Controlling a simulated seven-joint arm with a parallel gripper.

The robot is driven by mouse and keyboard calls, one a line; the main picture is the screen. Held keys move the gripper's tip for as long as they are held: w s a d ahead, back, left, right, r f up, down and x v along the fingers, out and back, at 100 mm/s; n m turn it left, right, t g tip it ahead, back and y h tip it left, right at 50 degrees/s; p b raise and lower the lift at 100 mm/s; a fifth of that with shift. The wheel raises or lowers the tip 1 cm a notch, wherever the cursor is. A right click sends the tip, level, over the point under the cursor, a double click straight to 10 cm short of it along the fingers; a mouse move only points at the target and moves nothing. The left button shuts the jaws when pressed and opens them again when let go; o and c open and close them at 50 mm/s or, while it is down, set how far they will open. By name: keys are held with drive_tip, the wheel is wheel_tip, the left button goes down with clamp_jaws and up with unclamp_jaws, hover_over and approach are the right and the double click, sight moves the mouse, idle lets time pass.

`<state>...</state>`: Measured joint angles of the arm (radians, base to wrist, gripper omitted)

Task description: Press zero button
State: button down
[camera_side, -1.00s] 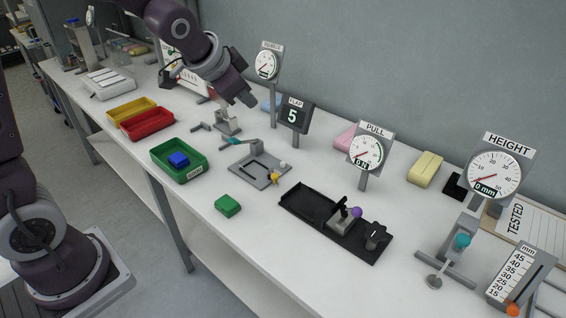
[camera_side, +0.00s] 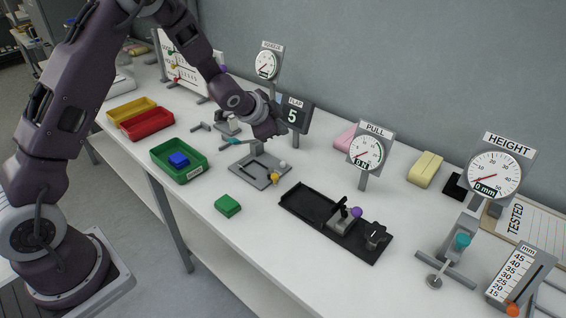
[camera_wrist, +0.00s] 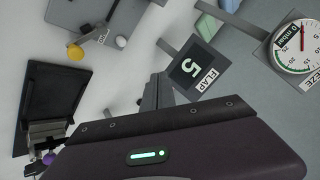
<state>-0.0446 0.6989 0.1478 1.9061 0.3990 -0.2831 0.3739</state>
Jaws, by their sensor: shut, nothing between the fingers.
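No button marked zero can be read in either view. A grey plate fixture (camera_side: 258,170) lies on the bench below the FLAP display (camera_side: 295,114), which reads 5. It carries a white knob (camera_side: 282,164) and a yellow knob (camera_side: 275,179); in the wrist view the white knob (camera_wrist: 121,42) and yellow knob (camera_wrist: 75,52) also show. My gripper (camera_side: 272,134) is shut and empty, above the bench just behind the plate and left of the FLAP display. In the wrist view its fingertips (camera_wrist: 157,88) point down beside the FLAP display (camera_wrist: 197,68).
The PULL gauge (camera_side: 367,152) stands to the right, behind a black tray (camera_side: 305,208) with a purple-knobbed fixture. The HEIGHT gauge (camera_side: 494,175) is farther right.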

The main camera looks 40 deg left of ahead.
drive_tip(key=shift+f, duration=4)
drive_tip(key=shift+f, duration=0.4)
drive_tip(key=shift+f, duration=0.4)
drive_tip(key=shift+r, duration=0.85)
wheel_tip(320, 180, up, 5)
